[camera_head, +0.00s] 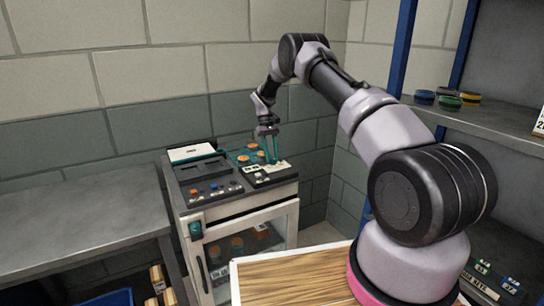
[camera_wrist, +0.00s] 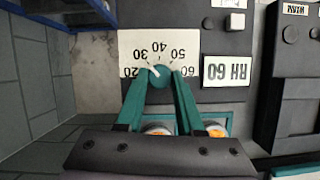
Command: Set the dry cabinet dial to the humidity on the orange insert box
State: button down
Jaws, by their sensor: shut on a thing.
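The dry cabinet (camera_head: 236,222) stands against the wall, with a control panel on top. Its round teal dial (camera_wrist: 160,80) sits on a pale scale plate (camera_wrist: 128,42) marked 20 to 60, upside down in the wrist view. The dial's white pointer points up and left, towards about 30. My gripper (camera_wrist: 159,80) is shut on the dial, one teal finger on each side. It also shows over the panel in the head view (camera_head: 271,150). A card (camera_wrist: 228,71) reading RH 60 upside down lies beside the scale. I cannot identify the orange insert box.
A grey bench (camera_head: 75,215) stands left of the cabinet. A wooden-topped surface (camera_head: 290,280) is in front. Shelves at right hold several coloured round pots (camera_head: 448,101). Orange-topped round items (camera_wrist: 157,129) lie close under my gripper. Others show dimly behind the cabinet door.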

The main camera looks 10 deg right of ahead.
dwell(0.4)
jog(key=c, duration=0.5)
grip_release()
jog(key=shift+c, duration=0.2)
jog(key=v, duration=1.1)
jog(key=shift+f, duration=0.1)
